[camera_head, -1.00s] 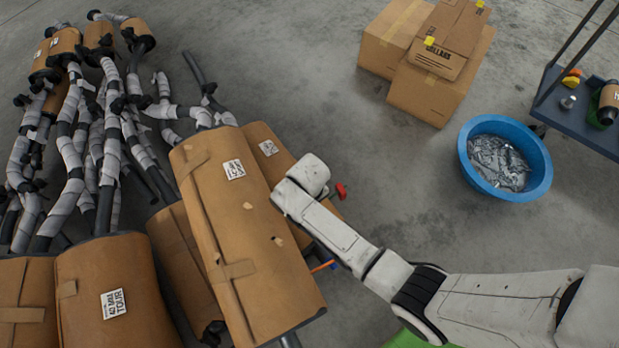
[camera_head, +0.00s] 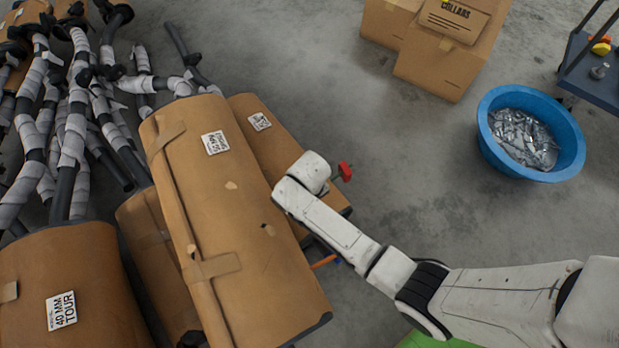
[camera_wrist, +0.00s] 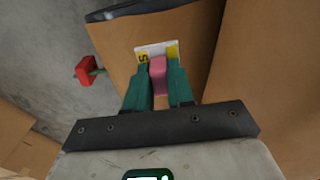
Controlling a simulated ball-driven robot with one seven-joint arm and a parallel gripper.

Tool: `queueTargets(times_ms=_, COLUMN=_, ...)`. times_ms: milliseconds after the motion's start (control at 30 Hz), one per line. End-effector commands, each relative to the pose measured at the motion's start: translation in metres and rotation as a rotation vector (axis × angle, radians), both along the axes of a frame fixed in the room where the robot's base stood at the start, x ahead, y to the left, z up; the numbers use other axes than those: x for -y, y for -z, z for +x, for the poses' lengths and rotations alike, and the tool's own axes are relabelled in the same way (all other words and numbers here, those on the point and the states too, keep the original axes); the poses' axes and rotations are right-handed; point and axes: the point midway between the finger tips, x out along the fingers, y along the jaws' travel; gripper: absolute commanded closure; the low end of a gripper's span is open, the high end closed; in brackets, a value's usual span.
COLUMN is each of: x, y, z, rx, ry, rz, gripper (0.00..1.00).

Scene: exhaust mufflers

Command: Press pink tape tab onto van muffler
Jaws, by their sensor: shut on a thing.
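A pink tape tab (camera_wrist: 158,78) is held between the green fingers of my gripper (camera_wrist: 160,72) in the wrist view. Ahead of it is a brown-wrapped muffler (camera_wrist: 118,45) with a white and yellow label (camera_wrist: 150,50). The tab overlaps the label's lower edge in this view; I cannot tell whether it touches. In the head view a large brown muffler (camera_head: 205,205) with a white label lies in front of a smaller one (camera_head: 275,150), also labelled. The label words that would mark the van muffler are too small to read. My fingers and the tab are hidden there behind my arm.
A red knob-like piece (camera_head: 345,171) sticks out beside my arm. Another muffler (camera_head: 100,270) reads "TOUR". Wrapped pipes (camera_head: 70,130) crowd the upper left. Cardboard boxes (camera_head: 440,60), a blue tub (camera_head: 487,135) and a cart (camera_head: 590,70) stand beyond clear concrete floor.

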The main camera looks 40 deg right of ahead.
Motion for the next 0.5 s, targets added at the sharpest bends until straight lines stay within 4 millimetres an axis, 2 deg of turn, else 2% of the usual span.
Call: queueTargets(times_ms=500, x=0.000, y=0.030, z=-0.001, rx=-0.001, ry=0.000, rz=0.000, gripper=1.00)
